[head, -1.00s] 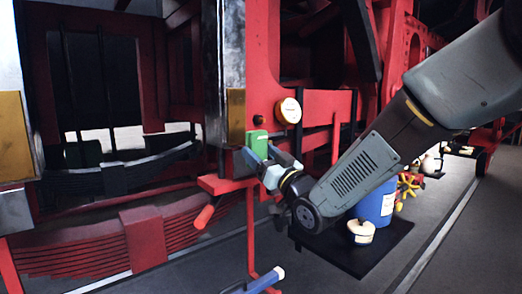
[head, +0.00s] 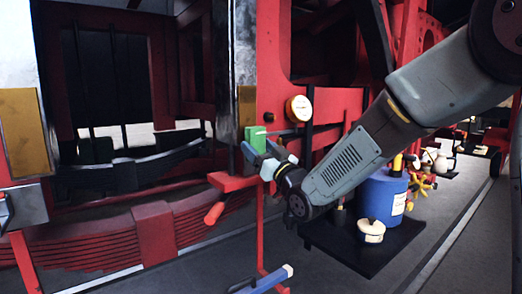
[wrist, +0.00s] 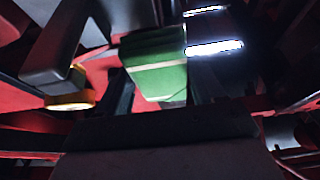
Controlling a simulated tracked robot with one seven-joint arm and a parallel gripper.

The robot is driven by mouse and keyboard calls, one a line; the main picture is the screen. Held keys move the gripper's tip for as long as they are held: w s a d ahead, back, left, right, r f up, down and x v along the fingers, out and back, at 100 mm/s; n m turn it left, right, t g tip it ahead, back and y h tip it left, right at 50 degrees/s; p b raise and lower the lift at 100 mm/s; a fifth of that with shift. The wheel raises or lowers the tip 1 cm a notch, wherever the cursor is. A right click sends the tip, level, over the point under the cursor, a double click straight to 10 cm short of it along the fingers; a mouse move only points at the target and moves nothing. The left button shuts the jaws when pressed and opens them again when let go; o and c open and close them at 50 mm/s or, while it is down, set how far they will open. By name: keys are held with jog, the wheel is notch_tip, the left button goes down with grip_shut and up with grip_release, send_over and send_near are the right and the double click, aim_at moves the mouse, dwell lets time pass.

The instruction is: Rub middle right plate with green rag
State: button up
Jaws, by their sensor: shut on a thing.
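The green rag (head: 256,138) is held in my gripper (head: 254,152), which is shut on it. In the wrist view the rag (wrist: 157,68) shows as a green block between the two dark fingers. A brass-coloured plate (head: 246,103) is on the upright right of the dark opening. The rag is in front of its lower right part in the head view; I cannot tell if they touch. Another brass plate (head: 24,132) is on the left upright.
A round cream gauge (head: 298,108) is just right of the rag. A red-handled lever (head: 214,212) sticks out below. Leaf springs (head: 90,240) lie left.

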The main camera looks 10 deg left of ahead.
aim_at(259, 135)
jog(key=shift+w+a, duration=0.6)
jog(key=shift+a, duration=0.05)
dwell(0.8)
jog(key=shift+r, duration=0.1)
jog(key=shift+s+r, duration=0.1)
jog(key=shift+r, duration=1.8)
jog(key=shift+w+a+r, duration=0.1)
jog(key=shift+r, duration=2.85)
jog(key=shift+w+a+r, duration=0.1)
jog(key=shift+r, duration=2.85)
jog(key=shift+f, duration=0.1)
jog(key=shift+d+f, duration=0.15)
jog(key=shift+f, duration=7.65)
jog(key=shift+s, duration=0.1)
